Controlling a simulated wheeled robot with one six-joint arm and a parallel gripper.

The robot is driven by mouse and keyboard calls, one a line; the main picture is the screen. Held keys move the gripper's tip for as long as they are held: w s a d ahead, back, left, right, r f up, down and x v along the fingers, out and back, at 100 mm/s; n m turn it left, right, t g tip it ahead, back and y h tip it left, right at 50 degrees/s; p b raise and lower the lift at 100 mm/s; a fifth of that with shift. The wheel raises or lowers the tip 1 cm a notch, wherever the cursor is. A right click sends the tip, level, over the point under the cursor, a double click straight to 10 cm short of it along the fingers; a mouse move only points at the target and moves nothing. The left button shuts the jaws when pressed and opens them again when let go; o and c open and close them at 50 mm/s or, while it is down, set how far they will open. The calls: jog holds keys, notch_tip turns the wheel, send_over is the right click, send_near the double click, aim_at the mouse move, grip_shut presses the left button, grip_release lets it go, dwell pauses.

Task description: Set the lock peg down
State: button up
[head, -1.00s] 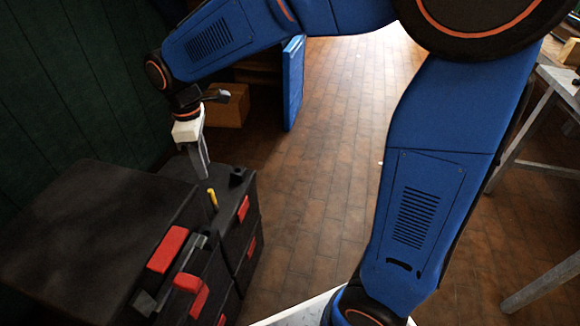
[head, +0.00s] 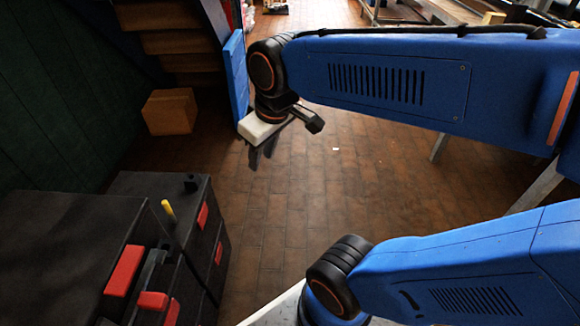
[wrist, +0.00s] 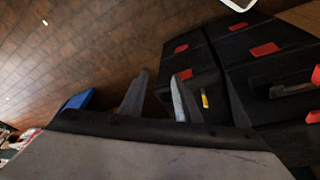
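The yellow peg (head: 168,210), which I take for the lock peg, stands nearly upright at the top of the black cases (head: 135,187), at the left in the head view. It also shows in the wrist view (wrist: 204,98), beyond the right finger. My gripper (head: 263,158) is well to the right of the peg and above it, over open floor, and does not touch it. In the wrist view my gripper (wrist: 158,78) has its two fingers apart with nothing between them. The peg's lower end is hidden.
Red latches (head: 124,270) mark the near black case. A cardboard box (head: 170,111) sits on the floor by a blue panel (head: 237,75). Brick floor (head: 300,200) in the middle is clear.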

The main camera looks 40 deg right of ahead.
jog(key=s+d+f+m+t, duration=0.1)
jog(key=s+d+m, duration=0.2)
jog(key=s, duration=0.2)
jog(key=shift+s+d+f+m, duration=0.3)
jog(key=shift+s+d+f, duration=0.05)
jog(key=shift+d, duration=0.05)
dwell(1.0)
